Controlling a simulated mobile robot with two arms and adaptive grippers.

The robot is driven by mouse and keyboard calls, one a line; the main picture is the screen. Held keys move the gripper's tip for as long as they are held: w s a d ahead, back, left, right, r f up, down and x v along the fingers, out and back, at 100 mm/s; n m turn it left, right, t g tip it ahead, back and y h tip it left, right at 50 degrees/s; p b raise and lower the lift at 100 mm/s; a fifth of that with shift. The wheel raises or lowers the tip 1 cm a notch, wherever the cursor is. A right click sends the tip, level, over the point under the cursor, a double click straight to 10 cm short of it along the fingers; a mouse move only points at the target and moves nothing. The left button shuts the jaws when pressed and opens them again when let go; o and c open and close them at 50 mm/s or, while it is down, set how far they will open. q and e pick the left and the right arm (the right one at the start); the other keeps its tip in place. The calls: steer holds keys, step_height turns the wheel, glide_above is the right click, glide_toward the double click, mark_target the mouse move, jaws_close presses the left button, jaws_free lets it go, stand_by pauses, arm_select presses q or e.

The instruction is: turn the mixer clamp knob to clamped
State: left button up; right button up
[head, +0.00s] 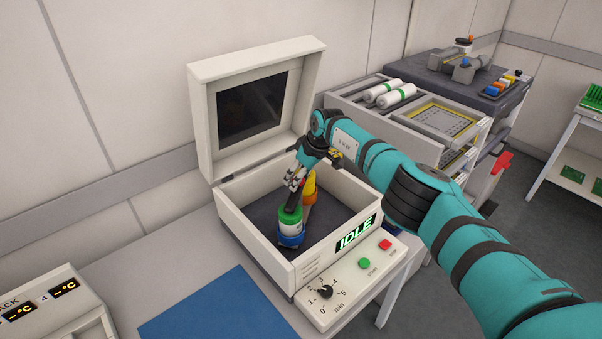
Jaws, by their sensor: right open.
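The mixer is an open white box (262,255) with its lid (200,110) raised. Inside stands a jar (290,227) with a green top, a white band and a blue lower part. A yellow-orange upright piece (309,190) stands just behind it to the right. I cannot tell for sure which part is the clamp knob or how it is turned. The arm and fingers hide part of the box. My left gripper is not in view.
The front panel has an IDLE display (356,234), a green button (364,263), a red button (385,245) and a black timer dial (326,291). A blue mat (210,310) lies in front. A trolley with white rolls (396,96) stands behind right.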

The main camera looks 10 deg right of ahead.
steer(key=v, duration=1.2)
steer(key=shift+a+f, duration=0.1)
steer(key=shift+a, duration=0.1)
